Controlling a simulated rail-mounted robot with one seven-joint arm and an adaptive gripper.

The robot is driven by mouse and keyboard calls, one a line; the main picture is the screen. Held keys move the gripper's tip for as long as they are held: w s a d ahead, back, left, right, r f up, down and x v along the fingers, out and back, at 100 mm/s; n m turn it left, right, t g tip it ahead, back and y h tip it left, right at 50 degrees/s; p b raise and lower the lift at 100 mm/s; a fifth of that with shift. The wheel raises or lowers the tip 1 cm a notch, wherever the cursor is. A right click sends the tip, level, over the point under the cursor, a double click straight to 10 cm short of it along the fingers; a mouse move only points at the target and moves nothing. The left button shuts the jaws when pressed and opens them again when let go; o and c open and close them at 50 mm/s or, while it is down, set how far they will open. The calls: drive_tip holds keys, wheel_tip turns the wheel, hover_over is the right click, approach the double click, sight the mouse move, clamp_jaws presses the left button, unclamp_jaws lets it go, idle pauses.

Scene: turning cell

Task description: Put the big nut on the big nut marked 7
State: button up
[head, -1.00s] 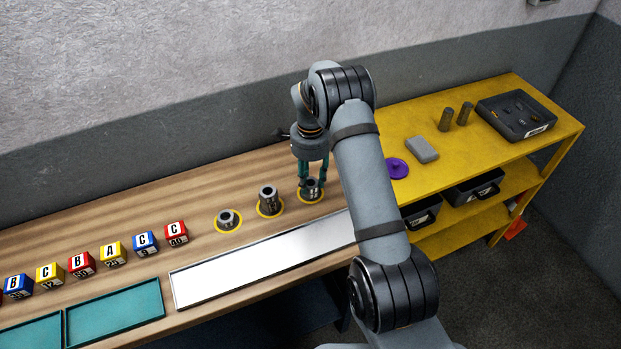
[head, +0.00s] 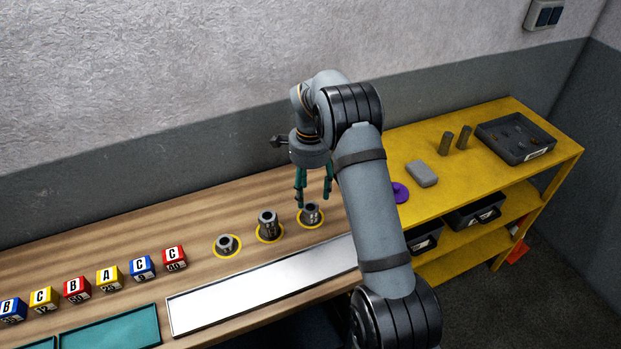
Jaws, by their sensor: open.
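Three grey metal nut stacks or nuts stand in a row on yellow ring marks on the wooden bench: a low left one (head: 227,243), a taller middle one (head: 267,222) and a right one (head: 311,213). The middle one looks like pieces stacked on each other. No number 7 is readable on any of them. My gripper (head: 314,200) points down with its teal fingers apart, just above the right nut. It is open and nothing shows between the fingers.
A white tray (head: 262,289) lies in front of the nuts. Lettered cubes (head: 109,278) stand in a row at left, behind teal trays (head: 112,328). A yellow shelf (head: 403,150) at right holds a purple disc (head: 400,192), a grey block (head: 422,173), two cylinders and a dark bin (head: 515,140).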

sight(310, 207)
wheel_tip(310, 207, up, 7)
drive_tip(key=shift+f, duration=0.2)
